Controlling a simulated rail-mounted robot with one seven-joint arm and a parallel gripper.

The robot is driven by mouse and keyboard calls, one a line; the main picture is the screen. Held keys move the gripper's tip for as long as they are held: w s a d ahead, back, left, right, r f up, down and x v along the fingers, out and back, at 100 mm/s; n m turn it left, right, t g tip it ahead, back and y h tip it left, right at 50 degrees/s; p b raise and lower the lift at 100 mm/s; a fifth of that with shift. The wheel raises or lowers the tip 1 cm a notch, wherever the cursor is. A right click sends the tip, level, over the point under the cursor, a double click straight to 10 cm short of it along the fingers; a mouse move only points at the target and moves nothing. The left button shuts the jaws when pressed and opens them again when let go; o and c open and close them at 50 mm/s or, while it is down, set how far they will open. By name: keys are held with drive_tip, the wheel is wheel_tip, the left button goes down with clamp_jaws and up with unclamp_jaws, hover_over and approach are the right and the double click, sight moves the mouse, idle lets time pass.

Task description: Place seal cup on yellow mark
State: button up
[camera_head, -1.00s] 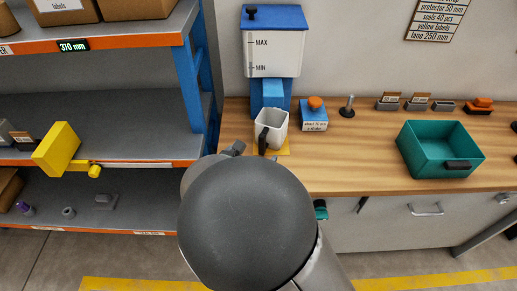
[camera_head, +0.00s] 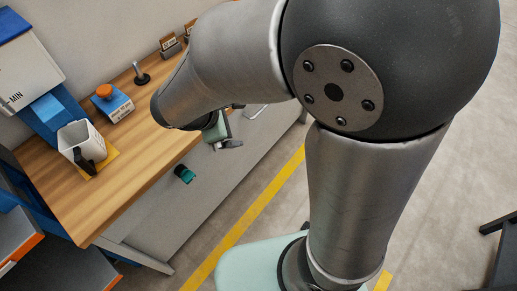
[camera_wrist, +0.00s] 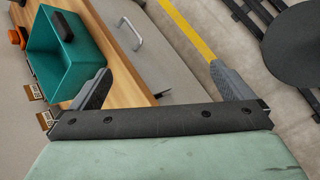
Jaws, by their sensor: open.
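The white seal cup (camera_head: 78,138) with a black handle stands upright on the bench in the head view, in front of the blue dispenser. It stands on the yellow mark (camera_head: 104,163), whose visible part extends to the right of the cup; the rest is hidden under or behind it. My gripper (camera_wrist: 160,70) is open, with nothing between its fingers in the wrist view. In the head view, it is partly hidden by my arm, off the bench's front edge and well to the right of the cup. The cup is not visible in the wrist view.
A blue box with an orange knob (camera_head: 112,102) and a dark post (camera_head: 140,75) stand behind the cup.

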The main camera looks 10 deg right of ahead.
drive_tip(key=s+d+r+m+g+y, duration=0.2)
drive_tip(key=s+d+m+g+y, duration=0.2)
drive_tip(key=s+d+m, duration=0.7)
drive_tip(key=s+m+y, duration=0.1)
drive_tip(key=s+m, duration=0.2)
drive_tip(key=m, duration=0.3)
drive_tip(key=shift+s+d+m+g+y, duration=0.15)
drive_tip(key=shift+d+m+g+y, duration=0.1)
drive_tip(key=shift+m+g+y, duration=0.05)
